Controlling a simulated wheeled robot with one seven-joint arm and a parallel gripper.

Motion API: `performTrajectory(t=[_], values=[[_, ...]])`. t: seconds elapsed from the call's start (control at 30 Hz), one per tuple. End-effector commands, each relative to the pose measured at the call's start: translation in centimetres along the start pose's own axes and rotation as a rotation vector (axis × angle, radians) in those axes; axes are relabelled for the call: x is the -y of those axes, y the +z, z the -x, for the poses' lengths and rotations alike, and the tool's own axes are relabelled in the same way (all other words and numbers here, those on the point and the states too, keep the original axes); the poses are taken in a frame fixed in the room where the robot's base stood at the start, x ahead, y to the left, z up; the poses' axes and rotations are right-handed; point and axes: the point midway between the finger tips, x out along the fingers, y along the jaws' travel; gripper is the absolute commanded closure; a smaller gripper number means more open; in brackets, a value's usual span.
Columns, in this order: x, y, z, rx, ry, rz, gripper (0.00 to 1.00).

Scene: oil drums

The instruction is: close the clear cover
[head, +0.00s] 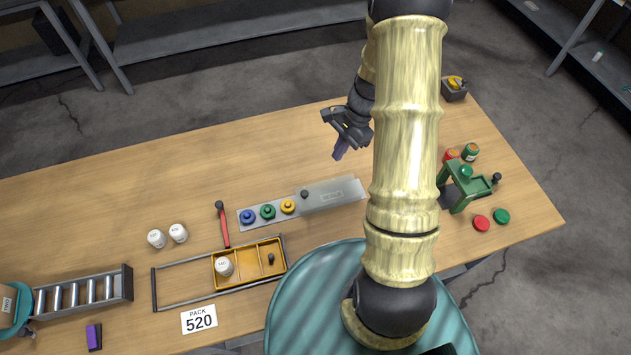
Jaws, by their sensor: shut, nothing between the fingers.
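The clear cover (328,192) looks like a see-through plate with a dark knob (304,194) at its left end. It lies over the right part of a grey strip (260,223) on the wooden table. My gripper (339,154), with purple fingers, is shut and empty. It hangs over the table beyond the cover, apart from it, to the upper right of the knob.
A red-handled hammer-like tool (223,224) lies left of the strip. A yellow tray (250,284) in a rail frame holds a white canister (224,267). A green press (463,187) stands at right. The table behind the strip is clear.

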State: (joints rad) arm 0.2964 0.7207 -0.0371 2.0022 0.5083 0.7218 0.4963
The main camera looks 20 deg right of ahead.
Motion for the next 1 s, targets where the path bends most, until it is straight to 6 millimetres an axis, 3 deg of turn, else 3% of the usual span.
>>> performTrajectory(t=[0.47,1.0], values=[[0.0,0.1,-0.9,0.002,0.001,0.0,1.0],[-0.1,0.1,-8.7,0.002,0.002,0.0,1.0]])
